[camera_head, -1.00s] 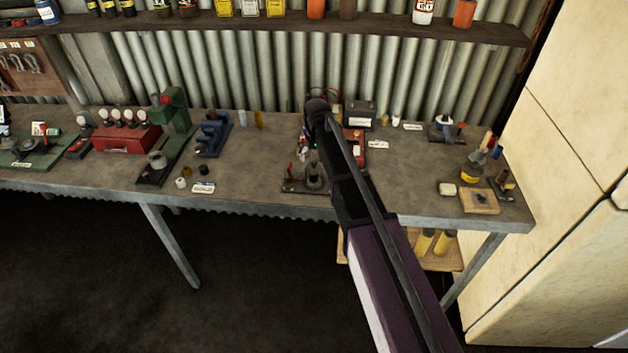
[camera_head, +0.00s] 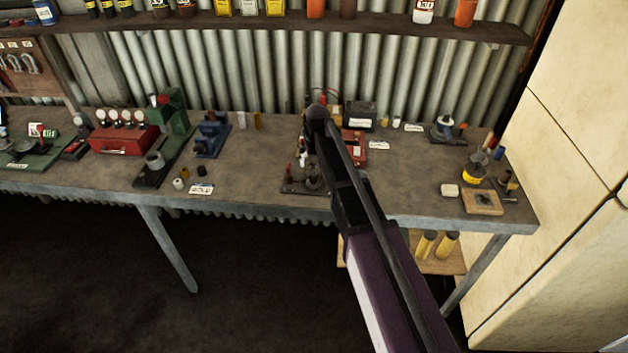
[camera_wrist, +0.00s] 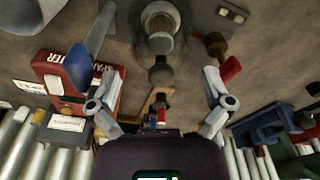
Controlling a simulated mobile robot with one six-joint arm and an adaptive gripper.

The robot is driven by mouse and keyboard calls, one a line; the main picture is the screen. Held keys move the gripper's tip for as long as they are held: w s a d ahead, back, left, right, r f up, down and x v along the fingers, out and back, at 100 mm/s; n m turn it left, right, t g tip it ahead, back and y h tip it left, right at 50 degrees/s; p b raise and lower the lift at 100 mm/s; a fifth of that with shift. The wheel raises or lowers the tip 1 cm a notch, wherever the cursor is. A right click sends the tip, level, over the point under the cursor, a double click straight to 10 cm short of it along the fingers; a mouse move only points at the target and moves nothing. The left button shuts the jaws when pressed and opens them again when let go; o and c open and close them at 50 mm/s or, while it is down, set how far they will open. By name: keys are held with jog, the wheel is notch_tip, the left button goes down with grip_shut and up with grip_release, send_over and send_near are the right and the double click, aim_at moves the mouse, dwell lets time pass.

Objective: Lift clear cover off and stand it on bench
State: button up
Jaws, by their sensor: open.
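In the wrist view, my gripper (camera_wrist: 158,98) is open, its two fingers wide apart with nothing held between them. A grey cylindrical piece (camera_wrist: 161,42) with a pale, possibly clear upper part stands on the bench beyond the fingertips. A dark round knob (camera_wrist: 160,74) lies in line between the fingers and this piece. In the head view, a dark-based device with a grey round part (camera_head: 313,183) sits near the bench's front edge, beside my arm. I cannot clearly make out the clear cover in either view. My arm hides much of this area in the head view.
A red box (camera_wrist: 105,92) is close to one finger in the wrist view. A blue vise-like tool (camera_head: 211,135) and a green press (camera_head: 172,125) stand on the left. A corrugated wall (camera_head: 260,75) stands behind.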

jog(key=shift+w+a+f+b, duration=0.1)
jog(key=shift+w+f+b, duration=0.1)
jog(key=shift+f+b, duration=1.15)
jog(key=shift+f, duration=0.1)
jog(key=c, duration=0.8)
